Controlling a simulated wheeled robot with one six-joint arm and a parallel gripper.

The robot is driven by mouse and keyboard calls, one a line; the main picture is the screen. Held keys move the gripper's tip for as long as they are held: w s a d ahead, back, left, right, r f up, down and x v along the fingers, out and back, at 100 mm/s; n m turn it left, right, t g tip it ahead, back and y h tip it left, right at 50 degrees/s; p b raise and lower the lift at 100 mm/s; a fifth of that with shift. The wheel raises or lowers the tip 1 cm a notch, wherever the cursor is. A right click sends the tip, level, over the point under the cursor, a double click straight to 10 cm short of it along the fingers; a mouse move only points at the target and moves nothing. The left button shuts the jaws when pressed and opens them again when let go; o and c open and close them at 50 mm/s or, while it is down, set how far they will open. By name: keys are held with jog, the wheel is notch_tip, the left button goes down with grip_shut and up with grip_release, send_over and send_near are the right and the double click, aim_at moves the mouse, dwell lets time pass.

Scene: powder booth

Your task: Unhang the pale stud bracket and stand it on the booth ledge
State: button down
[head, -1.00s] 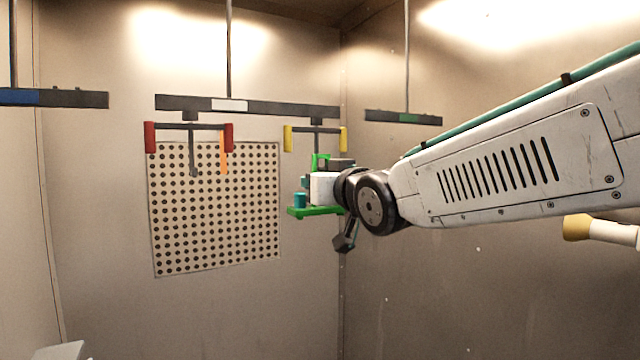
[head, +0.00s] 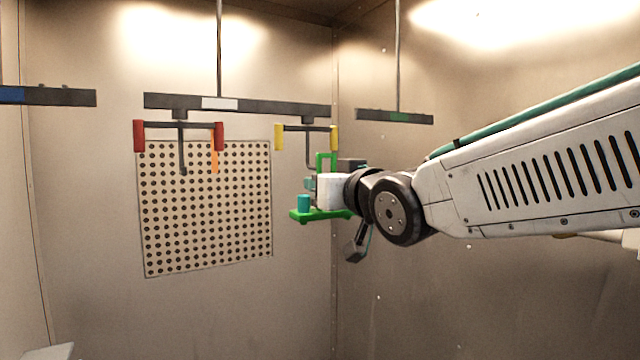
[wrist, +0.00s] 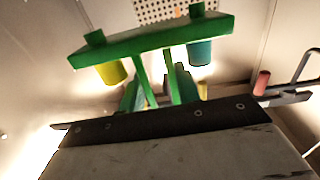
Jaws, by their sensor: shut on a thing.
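A green bracket (head: 318,214) with an upright loop at its top is held by my gripper (head: 322,187), right of centre in the head view. A teal stud (head: 303,203) stands on its flat bar. In the wrist view the bracket's bar (wrist: 150,42) shows, with a yellow stud (wrist: 112,72) and a teal stud (wrist: 200,52). My gripper is shut on its upright part. The loop is just right of a dark hook (head: 308,155); I cannot tell whether they touch. No pale bracket is clearly seen. I cannot identify the booth ledge for certain.
The hook's crossbar has yellow ends (head: 279,137). A similar hanger with red ends (head: 139,136) and an orange strip (head: 214,156) is to the left. Dark rails (head: 235,106) hang above. A perforated panel (head: 205,210) is behind. A grey corner (head: 50,352) shows low left.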

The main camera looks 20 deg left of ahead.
jog(key=shift+v, duration=2.55)
jog(key=shift+w+r, duration=0.1)
jog(key=shift+r, duration=0.05)
